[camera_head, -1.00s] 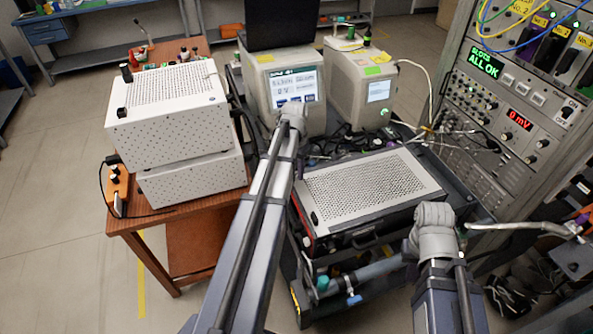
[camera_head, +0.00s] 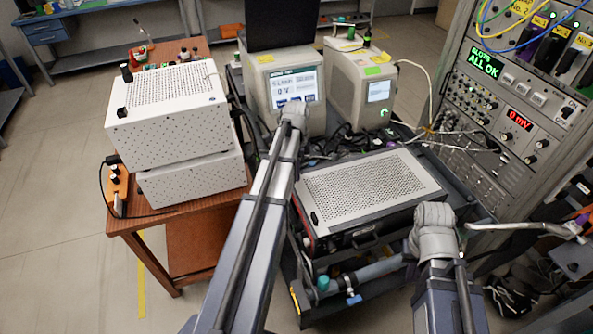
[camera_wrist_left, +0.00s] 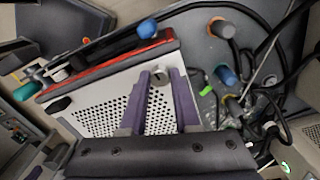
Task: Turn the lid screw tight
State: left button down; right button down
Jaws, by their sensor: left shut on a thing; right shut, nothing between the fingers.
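The lid (camera_head: 370,190) is a white perforated plate on a dark box that sits on the cart. In the left wrist view, the lid (camera_wrist_left: 108,118) has a red edge along one side. The lid screw (camera_wrist_left: 160,77) is a small silvery head near a lid corner. My left gripper (camera_wrist_left: 160,80) is shut on the screw, one purple finger at each side. In the head view, the screw and left gripper are hidden by my left arm.
Two beige instruments (camera_head: 283,85) (camera_head: 362,85) stand behind the box. Cables (camera_head: 340,142) lie between them and the lid. A rack (camera_head: 520,100) stands at the right with a pale bent bar (camera_head: 510,226) in front. White perforated boxes (camera_head: 170,100) stand on a wooden table at left.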

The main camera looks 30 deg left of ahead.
pick_arm(q)
jog(key=shift+m, duration=0.5)
jog(key=c, duration=0.6)
grip_release()
jog(key=shift+r, duration=0.15)
notch_tip(320, 180, up, 8)
jog(key=p, duration=0.8)
jog(key=shift+w+f, duration=0.1)
jog(key=shift+f, duration=0.1)
